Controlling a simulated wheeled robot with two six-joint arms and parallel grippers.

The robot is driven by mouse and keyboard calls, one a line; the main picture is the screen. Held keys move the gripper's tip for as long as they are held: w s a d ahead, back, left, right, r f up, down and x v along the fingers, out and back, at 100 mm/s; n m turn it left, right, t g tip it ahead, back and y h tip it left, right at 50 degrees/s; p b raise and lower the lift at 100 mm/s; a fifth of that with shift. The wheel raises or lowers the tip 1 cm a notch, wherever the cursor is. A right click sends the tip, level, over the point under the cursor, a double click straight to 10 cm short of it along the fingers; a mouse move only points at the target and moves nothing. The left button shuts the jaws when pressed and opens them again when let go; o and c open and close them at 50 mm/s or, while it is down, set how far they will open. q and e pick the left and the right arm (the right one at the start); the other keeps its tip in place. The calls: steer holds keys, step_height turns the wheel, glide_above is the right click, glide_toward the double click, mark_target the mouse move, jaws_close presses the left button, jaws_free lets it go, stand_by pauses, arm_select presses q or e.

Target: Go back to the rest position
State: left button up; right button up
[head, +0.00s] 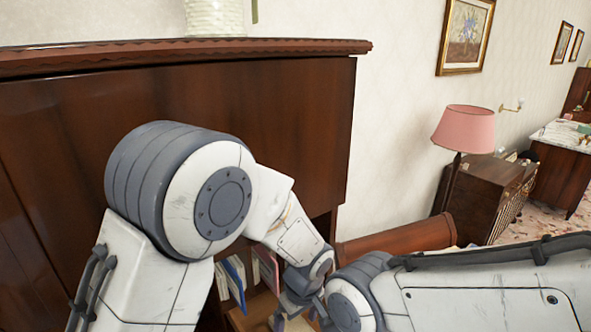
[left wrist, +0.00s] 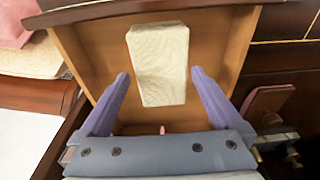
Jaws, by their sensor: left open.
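My left gripper (left wrist: 160,73) is open in the left wrist view, its two purple fingers apart. A cream block-like thing (left wrist: 160,50) lies in an open wooden drawer-like box (left wrist: 215,55), beyond and between the fingertips. I see no contact between them. In the head view my left arm bends down in front of the dark cabinet, and its wrist is low in the middle, with the fingertips hard to make out. My right arm comes in from the right, and its gripper is out of sight.
The tall dark wood cabinet (head: 290,120) stands close in front. Books (head: 232,277) stand in its lower opening, near my left wrist. A reddish wooden part (head: 395,242) juts out beside my right arm. A pink lamp (head: 466,130) stands farther right.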

mark_target(296, 330)
arm_select(q)
step_height(296, 330, down, 3)
steer(key=shift+w+a+f+b, duration=0.1)
steer(key=shift+a+b, duration=0.05)
steer(key=shift+b, duration=0.15)
steer(key=shift+r, duration=2.25)
